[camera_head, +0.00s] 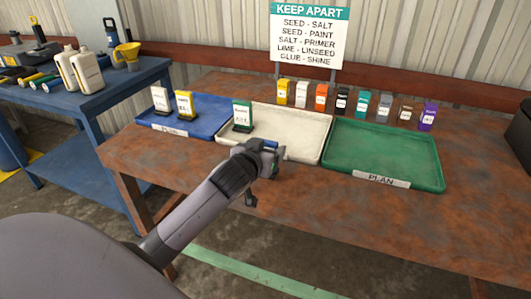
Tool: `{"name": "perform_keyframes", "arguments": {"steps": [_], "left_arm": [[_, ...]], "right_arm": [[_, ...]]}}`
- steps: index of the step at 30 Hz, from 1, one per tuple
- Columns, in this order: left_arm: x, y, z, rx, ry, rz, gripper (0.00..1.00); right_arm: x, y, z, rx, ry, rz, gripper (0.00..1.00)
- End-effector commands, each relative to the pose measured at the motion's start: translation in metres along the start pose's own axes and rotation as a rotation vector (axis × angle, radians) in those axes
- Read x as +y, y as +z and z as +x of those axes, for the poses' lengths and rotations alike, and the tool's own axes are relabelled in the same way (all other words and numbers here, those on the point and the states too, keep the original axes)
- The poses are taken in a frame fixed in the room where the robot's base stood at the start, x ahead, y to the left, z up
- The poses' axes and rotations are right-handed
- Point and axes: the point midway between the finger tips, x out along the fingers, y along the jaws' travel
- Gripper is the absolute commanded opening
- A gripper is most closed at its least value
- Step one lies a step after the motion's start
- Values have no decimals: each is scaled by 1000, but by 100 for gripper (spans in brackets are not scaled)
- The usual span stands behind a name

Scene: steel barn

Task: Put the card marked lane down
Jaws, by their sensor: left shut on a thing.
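My left gripper (262,163) is over the front edge of the middle white tray (300,151). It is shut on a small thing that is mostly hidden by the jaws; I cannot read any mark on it. Small upright cards or packets stand in the trays: a white one (160,99) and a yellow one (184,104) in the blue tray (213,127), and a green and white one (242,115) at the left of the white tray. Their lettering is too small to read surely. My right gripper is not in view.
The green tray (390,150) at right looks empty and has a label like "PLAN". Several coloured packets (341,100) stand in a row behind the trays, below a "KEEP APART" sign (310,35). A dark box (521,132) is at the right edge. A blue bench (105,95) stands left.

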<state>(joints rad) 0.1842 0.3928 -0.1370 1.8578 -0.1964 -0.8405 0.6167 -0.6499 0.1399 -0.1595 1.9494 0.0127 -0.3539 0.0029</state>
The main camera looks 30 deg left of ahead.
Motion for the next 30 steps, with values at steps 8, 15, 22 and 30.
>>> {"name": "perform_keyframes", "arguments": {"steps": [8, 15, 22, 30], "left_arm": [[0, 7, 2, 2, 1, 0, 40], [0, 10, 3, 2, 0, 1, 82], [0, 10, 3, 1, 0, 1, 98], [0, 8, -3, 1, 2, 0, 98]], "right_arm": [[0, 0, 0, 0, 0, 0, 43], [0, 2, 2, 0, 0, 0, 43], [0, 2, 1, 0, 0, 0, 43], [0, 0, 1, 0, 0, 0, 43]]}}
